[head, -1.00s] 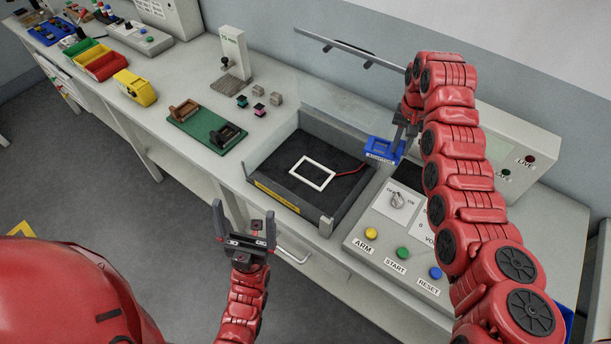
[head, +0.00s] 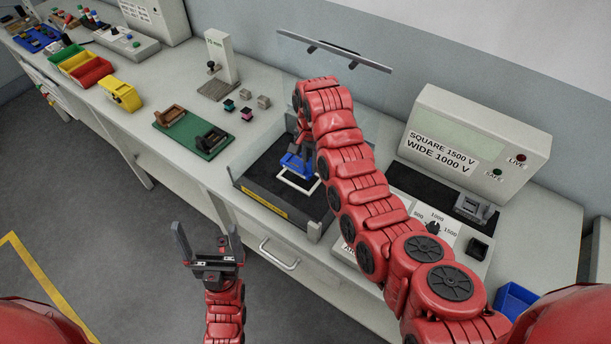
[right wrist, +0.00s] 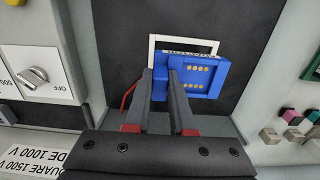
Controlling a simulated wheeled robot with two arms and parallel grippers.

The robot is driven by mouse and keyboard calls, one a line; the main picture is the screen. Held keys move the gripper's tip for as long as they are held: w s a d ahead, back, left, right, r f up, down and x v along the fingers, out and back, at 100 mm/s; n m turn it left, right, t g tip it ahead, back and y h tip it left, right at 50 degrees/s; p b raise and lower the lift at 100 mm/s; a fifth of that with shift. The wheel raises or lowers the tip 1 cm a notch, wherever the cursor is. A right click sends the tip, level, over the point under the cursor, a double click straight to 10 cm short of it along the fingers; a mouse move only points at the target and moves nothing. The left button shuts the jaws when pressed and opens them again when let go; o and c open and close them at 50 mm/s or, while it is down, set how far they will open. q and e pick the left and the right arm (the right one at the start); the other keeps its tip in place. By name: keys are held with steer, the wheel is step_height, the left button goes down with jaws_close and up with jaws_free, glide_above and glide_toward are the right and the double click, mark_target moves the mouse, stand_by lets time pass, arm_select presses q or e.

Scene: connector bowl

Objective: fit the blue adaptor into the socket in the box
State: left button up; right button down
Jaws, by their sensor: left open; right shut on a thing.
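The blue adaptor (head: 294,163) is held by my right gripper (head: 303,150) above the dark floor of the open box (head: 262,203). In the right wrist view the adaptor (right wrist: 200,74) sits between the fingers of the right gripper (right wrist: 172,85), with gold contacts on the face toward the camera. The white square frame (head: 298,185) on the box floor lies partly behind the adaptor; it also shows in the right wrist view (right wrist: 153,48). I cannot tell whether they touch. My left gripper (head: 207,244) is open and empty in front of the bench.
A grey tester (head: 478,140) labelled "SQUARE 1500 V, WIDE 1000 V" stands to the right. A dial panel (head: 437,217) is partly behind my right arm. A green board (head: 193,137) and small blocks (head: 247,116) lie left of the box. A clear raised lid (head: 335,52) stands behind.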

mark_target(311, 174)
steer(key=shift+w+f, duration=0.1)
steer(key=shift+f, duration=0.75)
steer(key=shift+d+f+p, duration=0.1)
steer(key=shift+f+p, duration=0.5)
steer(key=shift+p, duration=0.1)
step_height(311, 174, down, 2)
steer(key=shift+p, duration=0.3)
steer(key=shift+f, duration=0.4)
steer(key=shift+f, duration=0.1)
steer(key=c, duration=0.8)
jaws_free()
steer(key=shift+o, duration=0.2)
